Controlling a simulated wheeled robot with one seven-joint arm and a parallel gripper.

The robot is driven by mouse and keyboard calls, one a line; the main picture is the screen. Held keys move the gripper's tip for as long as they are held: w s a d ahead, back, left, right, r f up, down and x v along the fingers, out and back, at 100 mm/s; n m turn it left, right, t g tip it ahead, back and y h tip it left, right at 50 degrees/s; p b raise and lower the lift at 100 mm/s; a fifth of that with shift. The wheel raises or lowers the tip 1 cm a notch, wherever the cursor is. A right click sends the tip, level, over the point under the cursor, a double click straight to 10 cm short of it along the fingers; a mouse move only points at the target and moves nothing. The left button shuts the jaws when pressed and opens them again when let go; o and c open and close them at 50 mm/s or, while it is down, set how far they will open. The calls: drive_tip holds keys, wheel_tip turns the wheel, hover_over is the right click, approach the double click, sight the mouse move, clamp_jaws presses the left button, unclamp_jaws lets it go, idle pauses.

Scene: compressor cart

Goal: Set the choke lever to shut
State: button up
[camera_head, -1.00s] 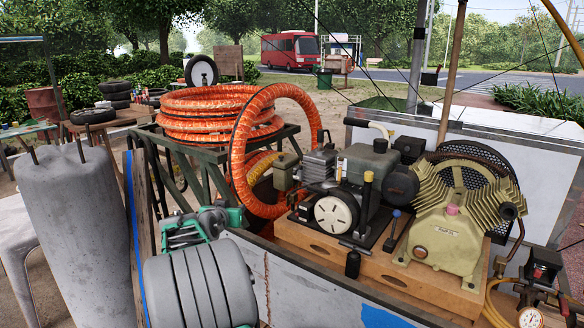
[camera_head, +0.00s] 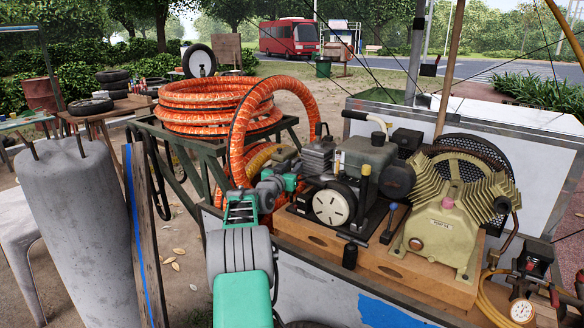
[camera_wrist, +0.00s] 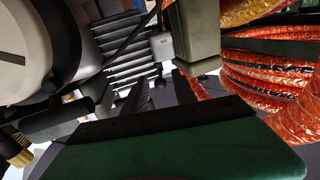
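The engine (camera_head: 366,158) stands on the cart, with a round white recoil cover and a grey tank. No lever is clearly marked as the choke lever; a small dark knob (camera_wrist: 159,82) shows between my fingers in the wrist view and may be it. Its position is too unclear to read. My gripper (camera_head: 296,181) is at the left side of the engine in the head view, its fingertips partly hidden.
A yellow-tipped lever (camera_head: 367,170) and a blue-knobbed lever (camera_head: 393,207) stand by the engine. The gold compressor (camera_head: 455,215) is to the right. Orange hose (camera_head: 238,140) loops close around the left of my gripper. A grey cylinder (camera_head: 75,230) stands at left.

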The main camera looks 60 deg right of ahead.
drive_tip(key=shift+c, duration=0.3)
clamp_jaws()
idle(1.0)
